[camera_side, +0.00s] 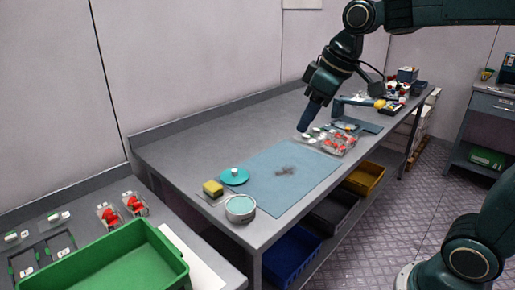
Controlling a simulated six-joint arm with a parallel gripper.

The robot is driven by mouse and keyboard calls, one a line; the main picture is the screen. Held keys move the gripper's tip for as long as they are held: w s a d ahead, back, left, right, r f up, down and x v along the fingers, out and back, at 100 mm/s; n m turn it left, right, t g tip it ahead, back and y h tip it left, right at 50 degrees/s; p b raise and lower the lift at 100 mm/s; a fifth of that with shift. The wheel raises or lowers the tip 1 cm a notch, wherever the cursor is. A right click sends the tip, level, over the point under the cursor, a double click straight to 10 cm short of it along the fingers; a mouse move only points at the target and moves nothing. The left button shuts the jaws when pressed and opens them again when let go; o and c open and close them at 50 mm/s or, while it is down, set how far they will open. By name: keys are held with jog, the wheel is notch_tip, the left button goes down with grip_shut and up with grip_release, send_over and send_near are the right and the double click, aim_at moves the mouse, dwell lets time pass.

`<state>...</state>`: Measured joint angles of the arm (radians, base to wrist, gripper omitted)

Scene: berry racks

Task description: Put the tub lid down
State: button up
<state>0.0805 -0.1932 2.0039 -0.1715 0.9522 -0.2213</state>
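The tub lid, a round teal disc (234,177) with a small pale knob, lies flat at the left edge of the blue mat (262,196). A round tub (240,209) with a grey wall and a teal inside stands in front of it, near the table's front edge, apart from the lid. My gripper (304,131) points down at the back right of the mat, well away from the lid and beside clear punnets of red berries (336,141). Its fingers are too small and dark to show whether they are open or shut.
A yellow sponge-like block (212,188) sits left of the lid. A dark smudge (286,171) marks the mat's middle, which is otherwise clear. A green crate (110,262) stands at the front left. Blue (290,262) and yellow (364,179) bins sit below the tabletop.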

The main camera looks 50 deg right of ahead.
jog(key=s+f+m+t, duration=0.1)
jog(key=s+f+m, duration=0.2)
jog(key=s, duration=1.3)
notch_tip(320, 180, down, 2)
jog(key=shift+s+d+h, duration=0.15)
jog(key=shift+s+h, duration=0.05)
jog(key=shift+h, duration=0.2)
